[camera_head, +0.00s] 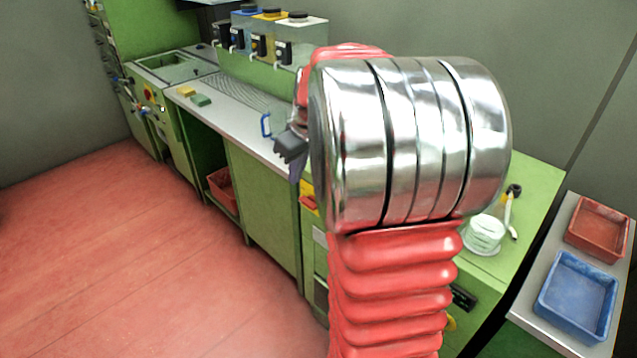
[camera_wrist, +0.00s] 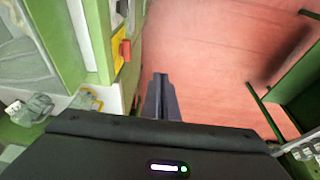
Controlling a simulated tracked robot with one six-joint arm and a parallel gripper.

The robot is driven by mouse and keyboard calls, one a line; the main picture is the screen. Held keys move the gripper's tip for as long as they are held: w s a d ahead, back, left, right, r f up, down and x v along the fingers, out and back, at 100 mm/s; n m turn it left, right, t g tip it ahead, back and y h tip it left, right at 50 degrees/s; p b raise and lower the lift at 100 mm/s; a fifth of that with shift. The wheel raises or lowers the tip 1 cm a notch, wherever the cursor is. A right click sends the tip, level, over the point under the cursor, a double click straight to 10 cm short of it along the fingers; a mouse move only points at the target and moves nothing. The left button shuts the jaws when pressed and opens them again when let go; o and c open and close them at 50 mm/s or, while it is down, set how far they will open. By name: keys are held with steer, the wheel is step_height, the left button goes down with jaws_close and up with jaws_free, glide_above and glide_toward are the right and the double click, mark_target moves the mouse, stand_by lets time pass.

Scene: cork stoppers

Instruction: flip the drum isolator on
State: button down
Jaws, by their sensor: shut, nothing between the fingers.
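A red switch handle (camera_wrist: 125,50) on a yellow plate (camera_wrist: 118,62) is on a green cabinet front, left of my gripper in the wrist view. I take it to be the drum isolator. In the head view a red and yellow fitting (camera_head: 308,196) shows just left of my arm, partly hidden by it. The handle's on or off position cannot be told. My gripper (camera_wrist: 162,78) is shut and empty, pointing out over the red floor, apart from the switch. It also shows in the head view (camera_head: 288,147), in front of the bench.
A second yellow plate with a reddish knob (camera_head: 148,92) is on the far left cabinet. A blue-handled jug (camera_head: 268,125) and sponges (camera_head: 200,100) are on the worktop. Blue (camera_head: 577,293) and red trays (camera_head: 598,225) lie at right. The floor (camera_head: 130,250) in front is clear.

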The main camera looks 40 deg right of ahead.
steer(key=s+a+r, duration=0.3)
steer(key=s+a, duration=0.1)
steer(key=a, duration=0.5)
steer(key=s+a+r, duration=0.2)
steer(key=s+a, duration=0.1)
steer(key=a, duration=0.5)
steer(key=s+a+f+t, duration=0.1)
steer(key=s+a+t, duration=0.1)
steer(key=s+a, duration=0.8)
steer(key=shift+s+a, duration=0.3)
steer(key=shift+s, duration=0.6)
steer(key=shift+f, duration=0.1)
